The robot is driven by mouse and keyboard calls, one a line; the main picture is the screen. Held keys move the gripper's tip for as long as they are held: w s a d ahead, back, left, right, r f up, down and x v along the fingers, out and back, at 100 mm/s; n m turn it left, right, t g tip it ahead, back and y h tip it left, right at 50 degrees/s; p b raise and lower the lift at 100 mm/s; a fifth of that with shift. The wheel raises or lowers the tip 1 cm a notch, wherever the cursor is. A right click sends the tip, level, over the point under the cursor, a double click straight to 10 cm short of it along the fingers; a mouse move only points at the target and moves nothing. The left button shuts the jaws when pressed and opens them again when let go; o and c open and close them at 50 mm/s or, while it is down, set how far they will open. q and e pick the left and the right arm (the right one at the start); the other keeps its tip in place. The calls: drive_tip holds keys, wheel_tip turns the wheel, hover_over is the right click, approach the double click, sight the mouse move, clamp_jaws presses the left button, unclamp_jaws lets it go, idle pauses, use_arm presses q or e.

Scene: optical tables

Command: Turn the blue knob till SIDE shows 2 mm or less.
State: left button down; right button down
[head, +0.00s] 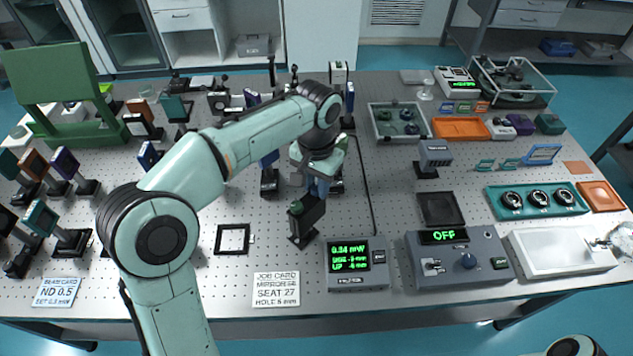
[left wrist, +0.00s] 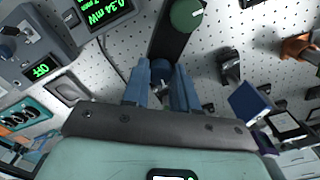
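The meter (head: 358,264) at the bench's front edge shows 0.34 mW in green, with SIDE and UP lines below. The SIDE line looks like -3 mm, but its small digits are hard to read. My left gripper (head: 318,183) points down over a dark mount (head: 306,217) behind the meter. In the left wrist view the blue knob (left wrist: 161,70) sits between the fingertips of my left gripper (left wrist: 162,82). The fingers flank it closely; whether they press on it is unclear. A green knob (left wrist: 187,14) is on the same mount. My right gripper is out of view.
A grey control box (head: 460,259) showing OFF stands right of the meter. A job card (head: 276,289) and a black square frame (head: 232,239) lie to the left. Several posts and mounts crowd the bench behind my left arm. A cable (head: 366,190) runs back from the meter.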

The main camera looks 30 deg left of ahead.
sight(317, 187)
use_arm(q)
drive_tip(key=shift+r+n, duration=0.1)
drive_tip(key=shift+n, duration=0.6)
drive_tip(key=shift+n+p, duration=0.4)
drive_tip(key=shift+n, duration=0.4)
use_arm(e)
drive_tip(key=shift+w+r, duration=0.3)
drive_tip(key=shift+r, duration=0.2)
use_arm(q)
drive_tip(key=c, duration=0.9)
unclamp_jaws()
drive_tip(key=shift+o, duration=0.2)
wheel_tip(317, 187, up, 13)
drive_tip(key=p, duration=0.3)
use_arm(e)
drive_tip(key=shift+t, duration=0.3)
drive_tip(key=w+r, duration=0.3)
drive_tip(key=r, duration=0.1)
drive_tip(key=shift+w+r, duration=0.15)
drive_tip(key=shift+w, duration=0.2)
